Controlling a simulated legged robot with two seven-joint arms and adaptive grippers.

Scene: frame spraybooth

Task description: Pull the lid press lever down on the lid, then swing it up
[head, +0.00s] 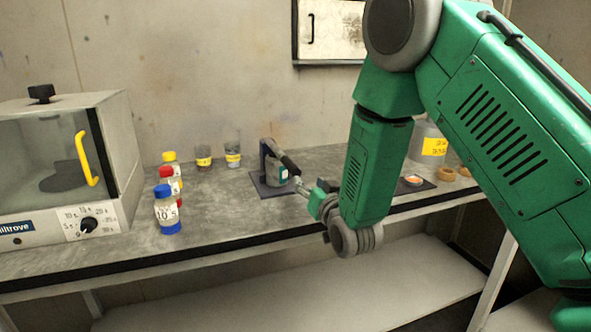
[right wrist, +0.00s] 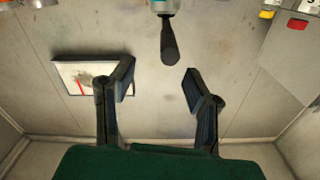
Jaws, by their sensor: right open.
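The lid press (head: 268,158) stands on a dark base plate on the bench, in the middle of the head view. Its dark lever (head: 290,166) slants down toward the right, toward my right gripper (head: 306,189). A small container with a teal label (head: 283,174) sits at the press under the lever. In the right wrist view the lever (right wrist: 169,45) points toward the gap between my open right fingers (right wrist: 160,68). The lever's tip looks just beyond the fingertips, and nothing is between the fingers. My left gripper is not in view.
A glass-fronted oven (head: 118,150) stands at the left. Bottles, including a blue-capped one (head: 167,212), and two cups (head: 233,158) stand between it and the press. A clear jar (head: 426,146) is at the right, partly behind my arm. The bench before the press is clear.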

